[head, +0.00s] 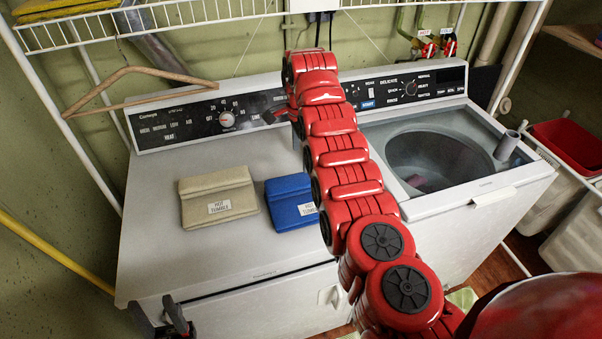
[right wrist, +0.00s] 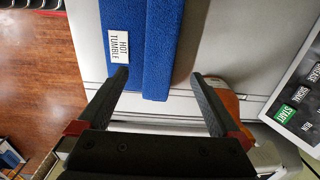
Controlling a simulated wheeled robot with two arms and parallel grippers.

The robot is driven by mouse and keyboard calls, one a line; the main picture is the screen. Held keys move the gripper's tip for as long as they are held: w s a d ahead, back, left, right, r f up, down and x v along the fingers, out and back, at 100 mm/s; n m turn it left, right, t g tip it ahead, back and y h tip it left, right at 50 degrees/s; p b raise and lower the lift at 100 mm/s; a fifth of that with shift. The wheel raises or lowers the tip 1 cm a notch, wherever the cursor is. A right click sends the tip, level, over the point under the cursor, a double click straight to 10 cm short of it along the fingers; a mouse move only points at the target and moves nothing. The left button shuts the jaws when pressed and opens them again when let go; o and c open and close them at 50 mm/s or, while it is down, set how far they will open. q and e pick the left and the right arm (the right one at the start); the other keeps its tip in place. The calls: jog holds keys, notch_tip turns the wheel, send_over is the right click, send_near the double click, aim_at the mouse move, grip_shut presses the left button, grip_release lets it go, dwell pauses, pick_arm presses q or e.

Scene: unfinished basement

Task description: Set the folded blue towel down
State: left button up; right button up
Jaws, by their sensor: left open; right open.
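The folded blue towel (head: 288,200) lies on the white dryer top (head: 240,258), its right side hidden behind my right arm. It bears a white label, which reads "HOT TUMBLE" in the right wrist view. There the blue towel (right wrist: 150,50) lies just beyond the fingertips of my right gripper (right wrist: 159,77). That gripper is open, with nothing clearly held between its fingers. A folded beige towel (head: 217,192) with a similar label lies left of the blue one. My left gripper (head: 158,313) is open and empty at the dryer's front left corner.
An open top-loading washer (head: 482,190) stands right of the dryer. A wooden hanger (head: 140,88) hangs at the back left, below a white wire shelf (head: 170,28). The dryer top in front of the towels is clear. A red bin (head: 568,142) is at the far right.

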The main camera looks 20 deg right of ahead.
jog(key=shift+r+b, duration=0.35)
jog(key=shift+r, duration=1.1)
